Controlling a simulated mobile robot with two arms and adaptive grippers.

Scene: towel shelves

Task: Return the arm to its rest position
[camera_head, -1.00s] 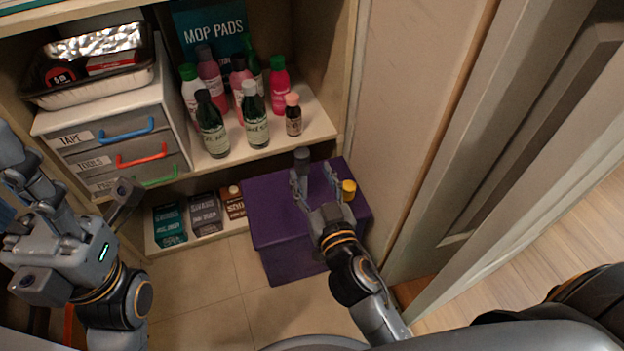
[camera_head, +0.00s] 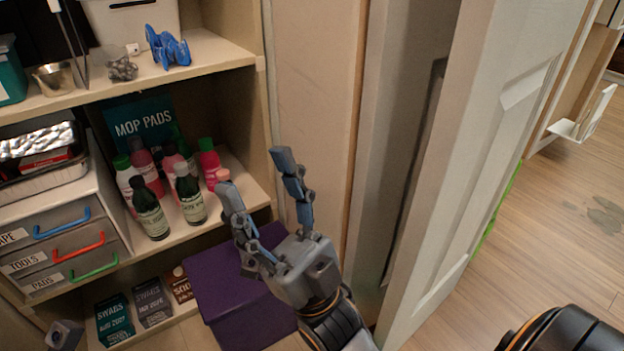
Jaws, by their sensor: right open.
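My right gripper (camera_head: 258,175) is raised in front of the shelf's right side, with its fingers spread open and pointing up. I see nothing between the fingers. Behind and below it is a purple box (camera_head: 228,298) on the floor, partly hidden by the gripper. Of my left gripper, only a small grey part (camera_head: 64,334) shows at the bottom left edge, so its jaws cannot be judged.
Several bottles (camera_head: 148,208) stand on the middle shelf beside a drawer unit (camera_head: 50,240). A blue figure (camera_head: 168,47) is on the upper shelf. Small boxes (camera_head: 115,318) are on the bottom shelf.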

